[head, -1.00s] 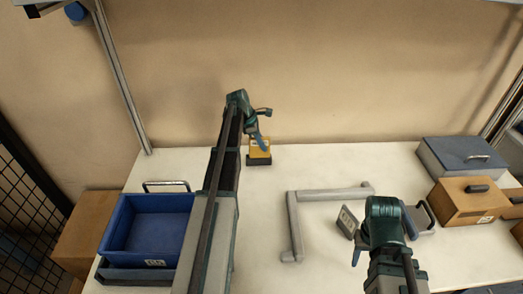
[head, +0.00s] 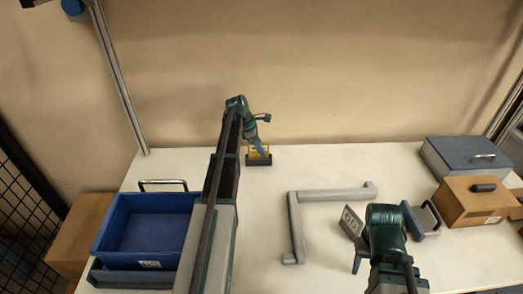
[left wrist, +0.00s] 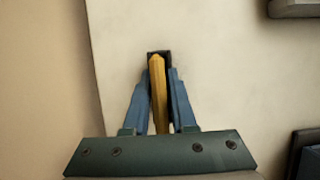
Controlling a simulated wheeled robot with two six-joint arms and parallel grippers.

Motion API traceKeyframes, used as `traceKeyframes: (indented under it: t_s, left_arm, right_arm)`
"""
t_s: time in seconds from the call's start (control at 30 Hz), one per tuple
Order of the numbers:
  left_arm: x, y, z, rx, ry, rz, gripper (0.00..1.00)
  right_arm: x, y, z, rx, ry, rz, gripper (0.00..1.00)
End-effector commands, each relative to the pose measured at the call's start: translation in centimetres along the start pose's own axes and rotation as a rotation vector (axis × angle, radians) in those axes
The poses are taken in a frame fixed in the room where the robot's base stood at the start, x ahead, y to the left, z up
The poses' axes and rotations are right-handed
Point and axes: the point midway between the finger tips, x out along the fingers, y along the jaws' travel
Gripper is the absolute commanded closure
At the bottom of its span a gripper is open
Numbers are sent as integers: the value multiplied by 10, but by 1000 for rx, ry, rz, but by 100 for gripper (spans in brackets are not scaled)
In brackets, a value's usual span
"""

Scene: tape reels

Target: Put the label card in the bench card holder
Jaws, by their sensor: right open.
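The label card (head: 253,152) is yellow and stands in or just over the black bench card holder (head: 259,162) near the back of the bench. In the left wrist view the card (left wrist: 158,95) shows edge-on between the blue fingers of my left gripper (left wrist: 160,80), which looks shut on it. The dark holder (left wrist: 158,53) shows past the card's far end. How deep the card sits is hard to tell. In the head view my left gripper (head: 260,150) is tilted down over the holder. My right gripper (head: 382,238) is open and empty at the front right.
A blue bin (head: 145,235) stands at the left. A grey L-shaped rail (head: 297,225) lies mid-bench. A grey tagged plate (head: 350,222) stands beside my right gripper. A wooden box (head: 468,208) and a blue-lidded box (head: 460,153) are at the right.

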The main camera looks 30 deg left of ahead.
Motion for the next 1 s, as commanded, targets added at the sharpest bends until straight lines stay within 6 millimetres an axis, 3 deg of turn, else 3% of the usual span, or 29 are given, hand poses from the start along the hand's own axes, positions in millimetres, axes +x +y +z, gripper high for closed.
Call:
traceKeyframes:
  t_s: [0.03, 0.1, 0.57, 0.77, 1.0]
  left_arm:
    - [0, 0, 0, 0, 0, 0, 65]
    - [0, 0, 0, 0, 0, 0, 54]
    - [-6, 0, 2, 0, 0, 0, 54]
    - [-25, 0, 3, 0, 0, 0, 54]
    - [-63, 0, 4, -2, 0, 1, 54]
  right_arm:
    - [0, 0, 0, 0, 0, 0, 54]
    - [0, 0, 0, 0, 0, 0, 54]
    - [-6, 1, 0, 0, 0, 0, 54]
    - [-25, 2, 1, 0, 0, 0, 54]
    - [-59, 6, 4, 0, 0, 0, 54]
